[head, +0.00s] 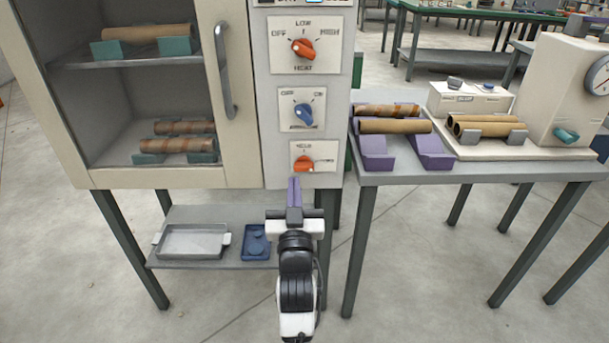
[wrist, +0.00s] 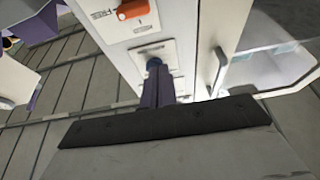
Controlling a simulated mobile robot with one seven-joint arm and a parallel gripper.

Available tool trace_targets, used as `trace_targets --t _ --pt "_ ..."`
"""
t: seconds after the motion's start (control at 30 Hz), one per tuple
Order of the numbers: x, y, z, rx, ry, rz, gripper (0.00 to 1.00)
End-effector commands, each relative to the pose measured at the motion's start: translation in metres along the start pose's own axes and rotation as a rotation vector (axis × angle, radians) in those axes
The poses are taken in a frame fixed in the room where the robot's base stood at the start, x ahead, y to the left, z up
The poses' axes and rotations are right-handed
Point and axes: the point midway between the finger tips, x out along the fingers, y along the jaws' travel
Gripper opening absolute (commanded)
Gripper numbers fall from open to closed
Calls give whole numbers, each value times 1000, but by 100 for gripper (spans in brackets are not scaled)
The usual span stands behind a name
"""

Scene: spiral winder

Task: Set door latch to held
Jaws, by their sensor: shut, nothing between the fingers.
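The door latch knob (head: 303,163) is the lowest orange knob on the cabinet's control panel, with a HELD label above it and a smaller mark to its right. In the wrist view this orange knob (wrist: 133,9) lies at the top edge, beside the word FREE; its long body and pale mark seem turned toward FREE. My gripper (head: 294,183) is shut and empty, with purple fingers just below the latch knob in the head view. In the wrist view its fingertips (wrist: 156,72) overlap the blue knob's plate. I cannot tell whether they touch anything.
Above the latch are a blue OFF/ON knob (head: 304,115) and an orange heat knob (head: 303,47). The cabinet door handle (head: 224,75) is to the left. A side table (head: 470,172) with brown tubes stands right. A lower shelf (head: 205,252) holds trays.

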Motion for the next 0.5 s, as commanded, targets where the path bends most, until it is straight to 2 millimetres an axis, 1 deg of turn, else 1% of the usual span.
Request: trace_targets --t 0.03,0.1,0.37,0.5 --pt "-2 5 5 -3 -12 10 0" --pt "-2 8 7 -5 -18 16 0" --pt "-2 8 7 -5 -18 15 0" --pt "2 8 6 -5 -16 15 0"
